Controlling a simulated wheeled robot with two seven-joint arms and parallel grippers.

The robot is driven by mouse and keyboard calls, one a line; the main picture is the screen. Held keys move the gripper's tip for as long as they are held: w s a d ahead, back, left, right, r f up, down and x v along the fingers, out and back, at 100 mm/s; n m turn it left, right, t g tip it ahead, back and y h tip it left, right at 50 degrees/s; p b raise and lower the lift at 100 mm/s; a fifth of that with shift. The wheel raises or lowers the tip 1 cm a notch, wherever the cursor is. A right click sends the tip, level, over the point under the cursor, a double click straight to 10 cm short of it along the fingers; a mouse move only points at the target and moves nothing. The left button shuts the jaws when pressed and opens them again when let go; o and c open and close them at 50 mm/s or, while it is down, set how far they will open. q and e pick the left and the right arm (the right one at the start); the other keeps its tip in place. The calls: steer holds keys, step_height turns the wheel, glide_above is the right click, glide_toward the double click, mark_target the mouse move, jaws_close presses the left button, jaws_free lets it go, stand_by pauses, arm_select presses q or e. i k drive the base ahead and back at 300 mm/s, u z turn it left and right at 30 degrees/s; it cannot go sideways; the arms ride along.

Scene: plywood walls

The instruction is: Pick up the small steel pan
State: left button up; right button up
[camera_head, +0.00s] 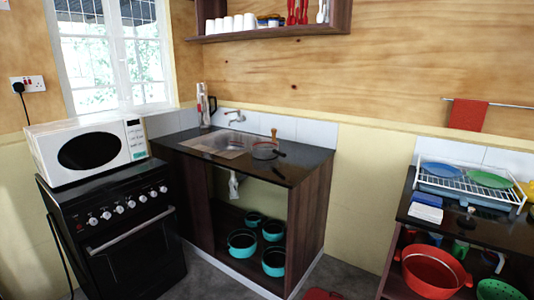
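A small pan (264,151) sits on the dark counter (300,167) at the right side of the sink. It looks greyish with a reddish tint, and a short dark handle points right. I take it to be the small steel pan, though it is too small to be sure of the metal. An upright brown wooden item (274,134) stands just behind it, and I cannot tell whether they touch. Neither of my grippers is in view.
A steel sink (218,143) with a tap (234,115) is left of the pan. Several teal pots (242,241) stand on the open shelf below. A black stove (120,236) carrying a white microwave (88,151) is at left. A dish rack (470,183) is at right.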

mark_target(271, 152)
steer(key=u, duration=0.5)
steer(key=i, duration=1.2)
steer(key=z, duration=0.85)
steer(key=i, duration=0.6)
steer(key=z, duration=0.65)
